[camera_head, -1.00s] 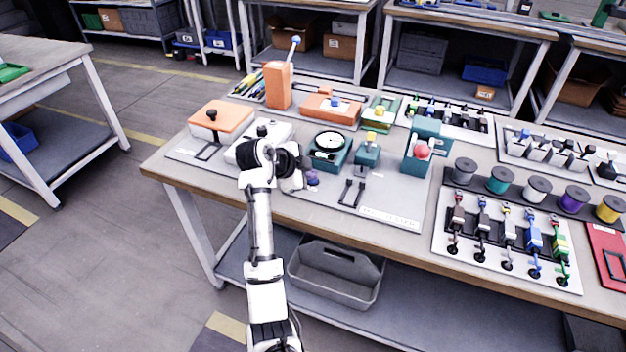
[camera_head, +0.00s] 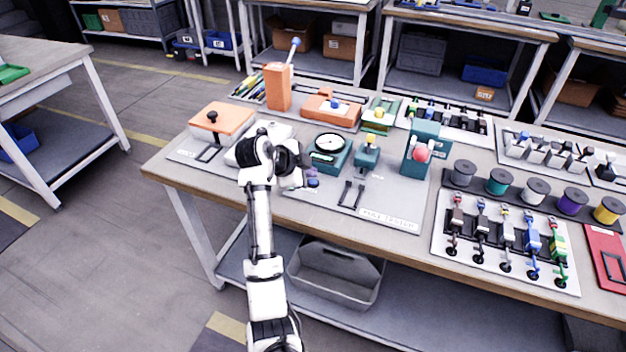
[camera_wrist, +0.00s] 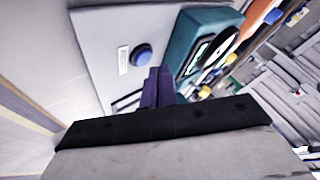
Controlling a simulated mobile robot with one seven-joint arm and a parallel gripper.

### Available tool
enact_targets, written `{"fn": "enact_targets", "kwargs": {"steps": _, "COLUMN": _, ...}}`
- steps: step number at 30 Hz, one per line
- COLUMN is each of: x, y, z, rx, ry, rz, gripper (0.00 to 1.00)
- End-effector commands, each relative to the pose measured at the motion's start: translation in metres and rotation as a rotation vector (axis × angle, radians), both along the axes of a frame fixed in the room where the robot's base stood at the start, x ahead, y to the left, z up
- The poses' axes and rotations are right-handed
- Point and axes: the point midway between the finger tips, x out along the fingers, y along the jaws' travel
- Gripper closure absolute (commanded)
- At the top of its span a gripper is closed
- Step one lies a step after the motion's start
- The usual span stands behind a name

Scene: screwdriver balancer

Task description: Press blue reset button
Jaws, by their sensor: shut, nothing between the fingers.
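The blue button (camera_wrist: 141,55) is a round cap on a dark base, set in the light grey panel, with a small white label beside it in the wrist view. In the head view it is a small dark blue spot (camera_head: 313,184) near the panel's front edge, just right of my wrist. My gripper (camera_wrist: 158,72) has its purple fingers shut together with nothing between them. The fingertips appear just below and right of the button in the wrist view. In the head view the fingers (camera_head: 311,171) show just above it. I cannot tell the height gap; no contact is clear.
An orange box (camera_head: 222,118) is at the left. The panel's front strip (camera_head: 388,217) is mostly clear.

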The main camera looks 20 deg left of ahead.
Motion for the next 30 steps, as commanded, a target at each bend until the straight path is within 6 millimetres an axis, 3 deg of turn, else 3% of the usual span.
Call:
{"fn": "enact_targets", "kwargs": {"steps": 8, "x": 0.0, "y": 0.0, "z": 0.004, "rx": 0.001, "ry": -0.001, "rz": 0.0, "gripper": 1.0}}
{"fn": "enact_targets", "kwargs": {"steps": 22, "x": 0.0, "y": 0.0, "z": 0.049, "rx": 0.001, "ry": -0.001, "rz": 0.0, "gripper": 1.0}}
{"fn": "enact_targets", "kwargs": {"steps": 30, "x": 0.0, "y": 0.0, "z": 0.05, "rx": 0.0, "ry": 0.0, "rz": 0.0, "gripper": 1.0}}
